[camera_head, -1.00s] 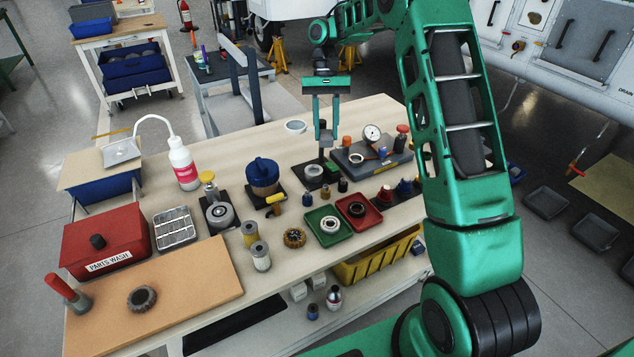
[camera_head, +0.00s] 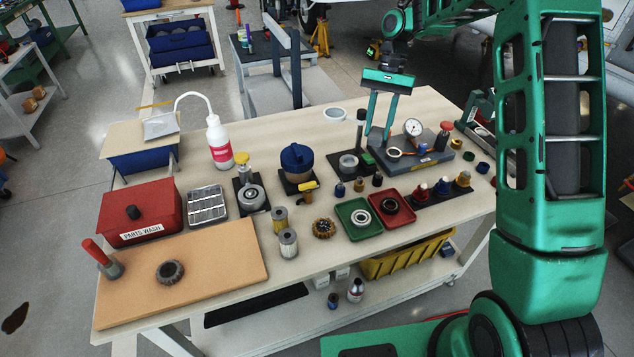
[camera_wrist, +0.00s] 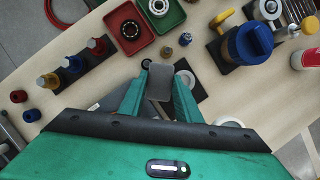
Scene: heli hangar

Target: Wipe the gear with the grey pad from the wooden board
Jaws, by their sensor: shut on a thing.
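My gripper (camera_wrist: 160,100) is shut on the grey pad (camera_wrist: 160,83), a flat grey block between its fingers in the wrist view. In the head view my gripper (camera_head: 381,138) hangs over the back right of the table, by the grey gauge stand; the pad cannot be made out there. A dark toothed gear (camera_head: 170,271) lies flat on the tan wooden board (camera_head: 215,275) at the table's front left, far from my gripper. A brass-coloured toothed ring (camera_head: 323,228) lies on the bare tabletop near the middle.
A red-handled tool (camera_head: 97,252) stands on the board. A red parts-wash box (camera_head: 140,218) is behind it. Canisters (camera_head: 288,243), a blue-lidded jar (camera_head: 297,160), a white bottle (camera_head: 219,142) and green (camera_head: 346,220) and red trays (camera_head: 400,221) crowd the middle. A dark post (camera_head: 361,125) rises beside my gripper.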

